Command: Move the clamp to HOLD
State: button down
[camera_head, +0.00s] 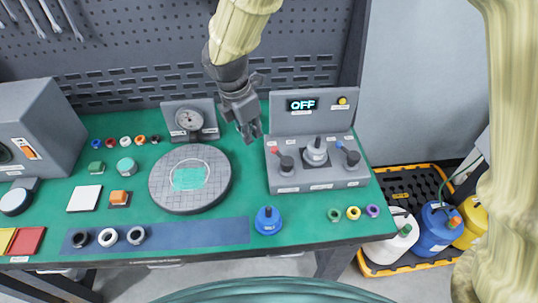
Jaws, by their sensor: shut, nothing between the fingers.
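A grey control box (318,178) stands at the right of the green bench. It carries three controls: a left lever with a red tip (285,162), a larger middle knob (316,152) and a right lever with a blue tip (350,156). Their small labels are unreadable, so I cannot tell which is the clamp or where HOLD is. A display (302,104) on the back panel reads OFF, with a yellow button (342,100) beside it. My gripper (252,133) is shut and empty, pointing down just left of the box, apart from its controls.
A round grey plate (190,203) and a dial gauge (190,119) stand left of my gripper. A blue knobbed weight (268,220) sits before the box. Several coloured rings, blocks and pads lie leftward. Bottles (438,225) stand in a floor tray at right.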

aim_at(282, 159)
jog(key=shift+w+d+r+p+x, duration=0.1)
jog(key=shift+w+d+p+x, duration=0.3)
jog(key=shift+x, duration=1.7)
jog(key=shift+w+d+r+p+x, duration=0.15)
jog(key=shift+d+p+x, duration=0.4)
jog(key=shift+x, duration=1.5)
jog(key=shift+w+d+r+p+x, duration=0.1)
jog(key=shift+w+d+p+x, duration=0.4)
jog(key=shift+x, duration=1.6)
jog(key=shift+s+a, duration=0.2)
jog(key=shift+s, duration=0.05)
jog(key=shift+d, duration=0.1)
